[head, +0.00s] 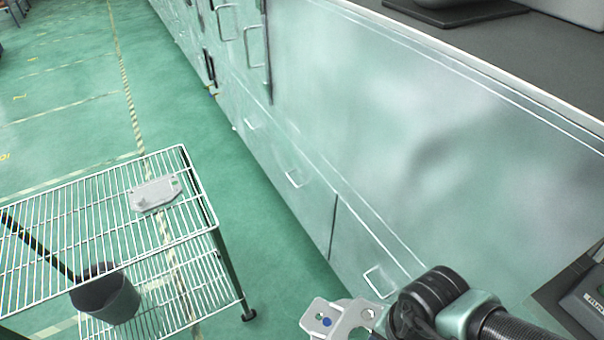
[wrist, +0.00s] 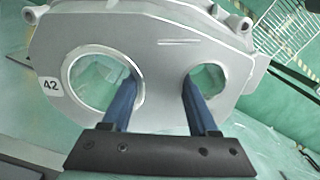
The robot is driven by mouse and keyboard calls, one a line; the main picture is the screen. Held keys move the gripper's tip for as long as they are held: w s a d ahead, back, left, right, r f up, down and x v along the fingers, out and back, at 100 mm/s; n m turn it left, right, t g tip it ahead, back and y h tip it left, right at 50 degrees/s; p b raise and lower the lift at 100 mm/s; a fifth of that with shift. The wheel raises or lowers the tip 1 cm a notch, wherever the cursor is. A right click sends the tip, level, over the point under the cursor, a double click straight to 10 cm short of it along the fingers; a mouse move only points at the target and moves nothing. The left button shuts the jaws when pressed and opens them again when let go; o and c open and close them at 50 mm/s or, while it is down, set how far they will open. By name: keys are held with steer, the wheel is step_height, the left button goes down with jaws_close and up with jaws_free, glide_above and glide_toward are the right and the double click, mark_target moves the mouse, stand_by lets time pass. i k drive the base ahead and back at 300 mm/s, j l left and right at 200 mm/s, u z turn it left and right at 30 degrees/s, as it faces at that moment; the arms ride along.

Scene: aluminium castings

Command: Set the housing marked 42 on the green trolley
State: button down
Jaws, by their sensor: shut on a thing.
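The housing marked 42 (wrist: 165,55) is a grey flat casting with two round openings and a white "42" label at its left in the wrist view. My gripper (wrist: 158,80) is shut on it, one blue finger at each opening, with the metal between them. In the head view the housing (head: 312,318) shows at the bottom, held to the right of the trolley and apart from it; part is hidden by my arm. The only trolley seen is a wire-shelf trolley (head: 203,188) at the left; its wires look pale and the green floor shows through.
A smaller grey casting (head: 154,194) lies on the trolley's top shelf near its right end. A dark bucket (head: 105,298) stands on the lower shelf. Much of the top shelf is bare. Pale cabinets (head: 330,130) with handles and a dark worktop line the right.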

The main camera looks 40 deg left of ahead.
mark_target(30, 250)
steer(key=u, duration=3.9)
steer(key=i+u, duration=0.25)
steer(key=i+l+u, duration=0.1)
steer(key=i+u, duration=0.2)
steer(key=i+l+u, duration=0.1)
steer(key=i, duration=0.4)
steer(key=i+l+u, duration=0.1)
steer(key=i+l, duration=0.15)
steer(key=i, duration=0.25)
steer(key=i+j+z, duration=0.15)
steer(key=i+z, duration=0.25)
steer(key=i, duration=0.5)
steer(key=i+l+z, duration=0.1)
steer(key=i+z, duration=0.25)
steer(key=z, duration=0.15)
steer(key=i+z, duration=0.3)
steer(key=z, duration=0.15)
